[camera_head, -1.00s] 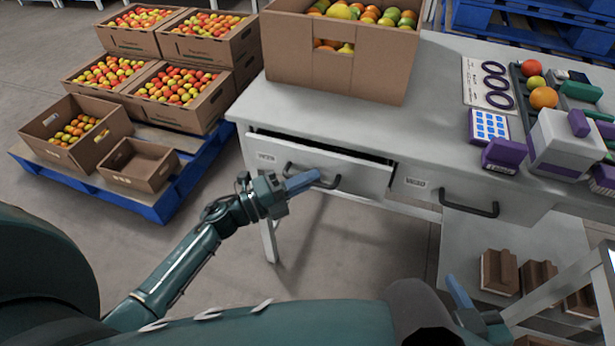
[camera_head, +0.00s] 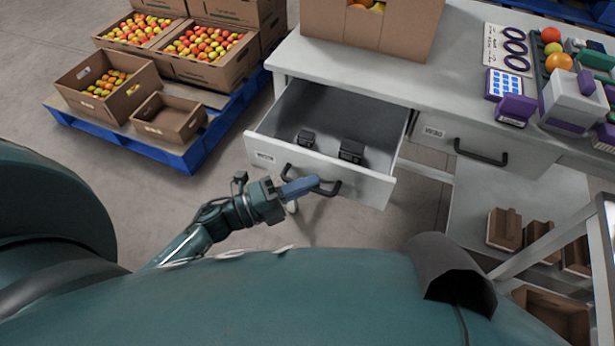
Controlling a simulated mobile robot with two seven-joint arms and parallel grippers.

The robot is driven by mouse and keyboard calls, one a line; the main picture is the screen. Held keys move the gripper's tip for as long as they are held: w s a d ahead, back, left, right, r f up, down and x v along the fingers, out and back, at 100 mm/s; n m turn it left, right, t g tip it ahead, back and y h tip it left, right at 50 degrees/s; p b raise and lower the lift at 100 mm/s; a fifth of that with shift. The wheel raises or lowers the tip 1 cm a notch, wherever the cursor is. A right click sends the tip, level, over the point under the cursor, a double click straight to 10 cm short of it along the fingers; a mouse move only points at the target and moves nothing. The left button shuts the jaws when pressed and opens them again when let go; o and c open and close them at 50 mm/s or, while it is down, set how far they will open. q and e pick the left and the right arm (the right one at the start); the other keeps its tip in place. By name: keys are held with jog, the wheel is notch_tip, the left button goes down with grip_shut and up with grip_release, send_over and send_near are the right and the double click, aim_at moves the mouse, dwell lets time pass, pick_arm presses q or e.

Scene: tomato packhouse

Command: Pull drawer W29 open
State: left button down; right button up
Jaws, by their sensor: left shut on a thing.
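The left drawer (camera_head: 340,182) of the grey workbench stands well open, its front pulled out toward me. Its label (camera_head: 264,157) is too small to read surely. My right gripper is not in view.
The right drawer (camera_head: 490,145) is shut. The bench top (camera_head: 455,60) carries a cardboard box (camera_head: 370,35), a scale-like device (camera_head: 575,100) and fruit. Cartons of tomatoes stand on a blue pallet (camera_head: 190,155) at left. Small brown boxes (camera_head: 505,230) sit on a lower shelf.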

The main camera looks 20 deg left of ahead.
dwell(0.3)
pick_arm(q)
jog(key=c, duration=1.5)
grip_release()
jog(key=shift+s, duration=0.1)
jog(key=v, duration=1.3)
jog(key=shift+s+a, duration=0.1)
